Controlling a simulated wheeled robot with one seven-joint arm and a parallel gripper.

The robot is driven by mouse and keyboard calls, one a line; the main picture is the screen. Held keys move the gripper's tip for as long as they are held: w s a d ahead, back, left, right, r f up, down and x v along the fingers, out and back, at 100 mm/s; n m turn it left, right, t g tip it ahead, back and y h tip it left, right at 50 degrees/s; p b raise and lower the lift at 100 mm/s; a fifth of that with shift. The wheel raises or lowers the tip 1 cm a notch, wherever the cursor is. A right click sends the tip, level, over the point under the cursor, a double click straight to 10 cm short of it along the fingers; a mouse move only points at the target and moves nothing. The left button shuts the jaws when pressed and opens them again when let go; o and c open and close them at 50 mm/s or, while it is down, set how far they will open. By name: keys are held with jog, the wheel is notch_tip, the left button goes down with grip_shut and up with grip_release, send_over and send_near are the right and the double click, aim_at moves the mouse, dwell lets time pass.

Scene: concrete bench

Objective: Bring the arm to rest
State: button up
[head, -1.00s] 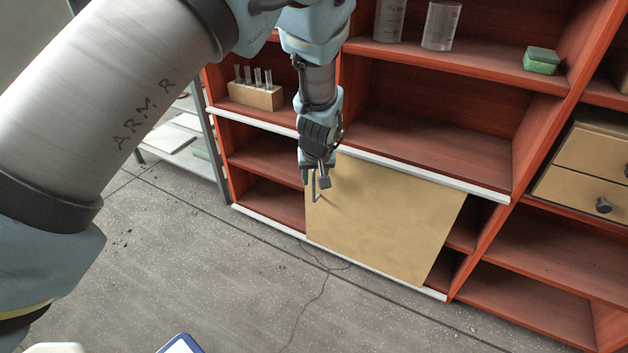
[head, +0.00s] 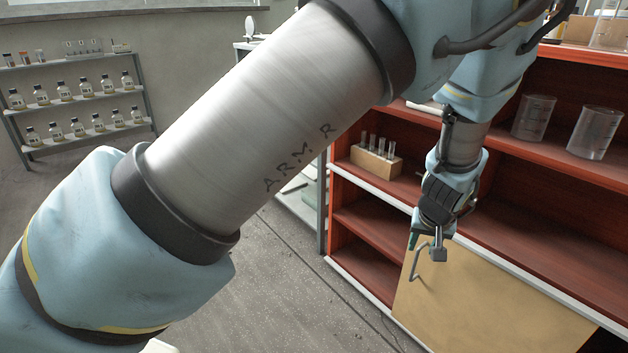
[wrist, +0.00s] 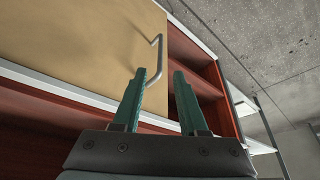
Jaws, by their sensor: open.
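My gripper (head: 426,246) hangs in front of the red shelf unit, close to the top of a tan sliding door panel (head: 480,310). In the wrist view its two green fingers (wrist: 160,92) stand apart with nothing between them. A bent metal handle (head: 416,264) is fixed on the panel near its left edge. The handle also shows in the wrist view (wrist: 158,56), just beyond the left finger; I cannot tell whether they touch. My arm crosses the head view from lower left to upper right and hides part of the room.
The red shelf unit (head: 365,228) has open compartments left of the panel. A wooden rack of test tubes (head: 376,162) and two clear beakers (head: 594,132) stand on its shelves. A grey rack with several bottles (head: 75,108) is at the far left. The floor (head: 285,290) is clear.

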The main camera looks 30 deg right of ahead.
jog(key=w+a+r+n+g+y, duration=0.15)
jog(key=w+a+r, duration=0.25)
jog(key=w+a, duration=0.75)
jog(key=w+a+r+n+t, duration=0.1)
jog(key=w+a+r+n, duration=0.25)
jog(key=w+a, duration=0.75)
jog(key=s+a+r+n+g+y, duration=0.1)
jog(key=s+a+r+n, duration=0.2)
jog(key=a, duration=1.3)
jog(key=s+a+r, duration=0.3)
jog(key=s+a, duration=0.1)
jog(key=a, duration=1.2)
notch_tip(320, 180, up, 34)
jog(key=p, duration=3.4)
jog(key=shift+d+r, duration=0.2)
jog(key=shift+d, duration=0.05)
